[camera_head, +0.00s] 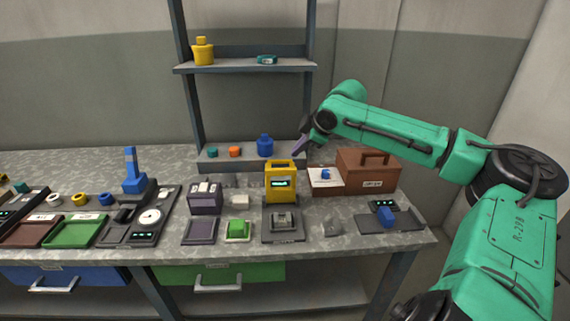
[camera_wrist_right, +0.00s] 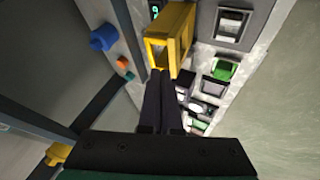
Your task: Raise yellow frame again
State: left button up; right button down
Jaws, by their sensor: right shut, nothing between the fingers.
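The yellow frame (camera_head: 281,184) stands upright at the back of a dark base plate (camera_head: 270,238) in the middle of the workbench. A small green-lit display shows within it. A grey block (camera_head: 282,221) sits on the plate in front. My right gripper (camera_head: 299,148) is shut and empty, above and slightly behind the frame's top right. In the right wrist view, the shut fingers (camera_wrist_right: 163,76) point toward the yellow frame (camera_wrist_right: 158,53), with their tips close to its edge; I cannot tell whether they touch. My left gripper is in neither view.
A brown toolbox (camera_head: 368,173) and a white-topped box (camera_head: 325,181) stand right of the frame. A purple device (camera_head: 205,199) and a green block (camera_head: 238,231) stand left. A shelf upright and a blue bottle (camera_head: 265,146) are behind.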

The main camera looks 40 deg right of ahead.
aim_at(284, 161)
jog(key=x, duration=0.9)
jog(key=shift+p, duration=0.35)
jog(key=shift+r, duration=0.1)
